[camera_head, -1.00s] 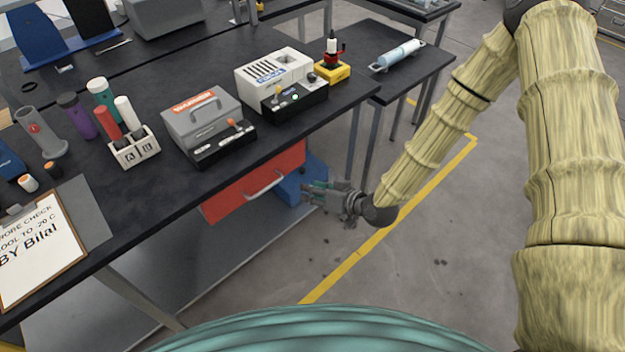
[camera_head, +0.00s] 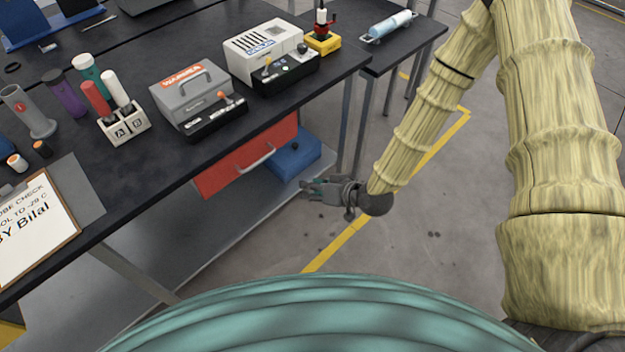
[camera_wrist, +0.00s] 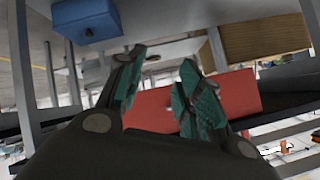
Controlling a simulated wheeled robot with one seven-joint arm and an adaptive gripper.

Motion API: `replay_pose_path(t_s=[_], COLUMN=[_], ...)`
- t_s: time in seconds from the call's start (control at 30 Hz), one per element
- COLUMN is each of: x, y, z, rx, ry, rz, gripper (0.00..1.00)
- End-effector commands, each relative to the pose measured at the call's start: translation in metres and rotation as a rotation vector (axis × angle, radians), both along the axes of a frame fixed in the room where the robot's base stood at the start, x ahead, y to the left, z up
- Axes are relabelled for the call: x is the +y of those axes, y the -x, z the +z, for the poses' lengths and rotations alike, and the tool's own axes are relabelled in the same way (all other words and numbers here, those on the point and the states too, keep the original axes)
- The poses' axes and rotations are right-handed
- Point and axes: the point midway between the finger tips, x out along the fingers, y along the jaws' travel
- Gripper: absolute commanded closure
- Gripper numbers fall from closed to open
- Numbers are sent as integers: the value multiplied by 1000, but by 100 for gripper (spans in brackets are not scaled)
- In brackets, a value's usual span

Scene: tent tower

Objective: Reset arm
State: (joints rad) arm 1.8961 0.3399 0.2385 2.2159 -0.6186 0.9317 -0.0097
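My gripper (camera_head: 311,187) hangs at the end of my arm, low beside the bench, below the tabletop and right of the red drawer front. In the wrist view my gripper (camera_wrist: 158,88) shows two green-padded fingers spread apart with nothing between them. The red drawer (camera_head: 247,158) is behind the fingers, and it also shows in the wrist view (camera_wrist: 150,108). No contact between fingers and drawer is visible.
A black bench (camera_head: 190,165) carries a grey warmer box (camera_head: 188,92), a white cooler unit (camera_head: 262,50), tubes in a white A/B rack (camera_head: 125,125) and a clipboard (camera_head: 35,235). A blue box (camera_head: 293,155) sits on the lower shelf.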

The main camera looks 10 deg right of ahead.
Motion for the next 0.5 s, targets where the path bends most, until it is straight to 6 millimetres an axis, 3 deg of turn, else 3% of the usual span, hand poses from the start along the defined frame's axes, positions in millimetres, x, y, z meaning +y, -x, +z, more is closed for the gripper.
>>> replay_pose_path(t_s=[0.3, 0.37, 0.5], x=[-1, -4, -19], y=[6, 16, 64], z=[-5, -13, -48], rx=[17, 47, 186], ry=[10, 26, 108], rz=[-2, -6, -32], gripper=[64, 64, 64])
